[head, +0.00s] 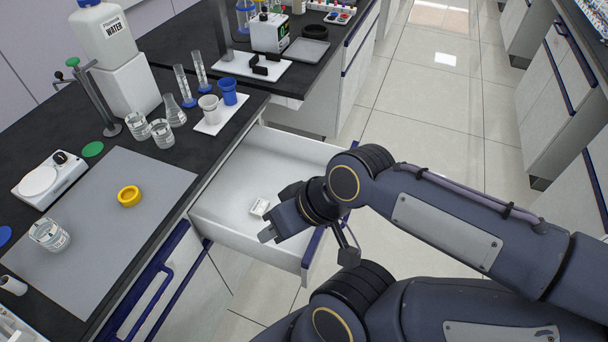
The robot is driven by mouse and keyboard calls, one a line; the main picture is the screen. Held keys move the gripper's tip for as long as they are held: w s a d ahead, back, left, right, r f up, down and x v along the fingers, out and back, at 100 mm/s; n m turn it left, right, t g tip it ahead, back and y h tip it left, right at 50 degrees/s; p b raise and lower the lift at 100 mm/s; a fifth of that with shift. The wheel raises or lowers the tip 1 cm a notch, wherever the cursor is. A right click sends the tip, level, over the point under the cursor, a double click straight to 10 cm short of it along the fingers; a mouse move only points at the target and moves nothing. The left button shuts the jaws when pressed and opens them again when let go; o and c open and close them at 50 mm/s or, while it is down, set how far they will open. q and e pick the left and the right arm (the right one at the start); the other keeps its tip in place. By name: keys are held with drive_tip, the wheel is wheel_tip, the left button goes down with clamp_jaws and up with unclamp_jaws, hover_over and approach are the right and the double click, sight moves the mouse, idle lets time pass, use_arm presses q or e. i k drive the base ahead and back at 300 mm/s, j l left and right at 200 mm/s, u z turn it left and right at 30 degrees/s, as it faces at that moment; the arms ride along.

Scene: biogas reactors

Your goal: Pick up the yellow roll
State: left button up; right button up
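The yellow roll (122,200) is a small ring lying on the grey mat (150,170) on the black bench at the left. My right gripper (309,244) is over the front part of the open drawer, to the right of the roll and well apart from it. Its two fingers are spread, with nothing seen between them. My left gripper is not in view.
The white drawer (225,190) is pulled out from the bench and holds a small white box (258,207).

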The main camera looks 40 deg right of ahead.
sight(128, 196)
drive_tip(key=z, duration=0.45)
drive_tip(key=k+z, duration=0.15)
drive_tip(key=z, duration=0.7)
drive_tip(key=k+z, duration=0.1)
drive_tip(key=z, duration=0.35)
drive_tip(key=u, duration=1.55)
drive_tip(key=i+j+u, duration=0.15)
drive_tip(key=i+u, duration=0.15)
drive_tip(key=i, duration=0.25)
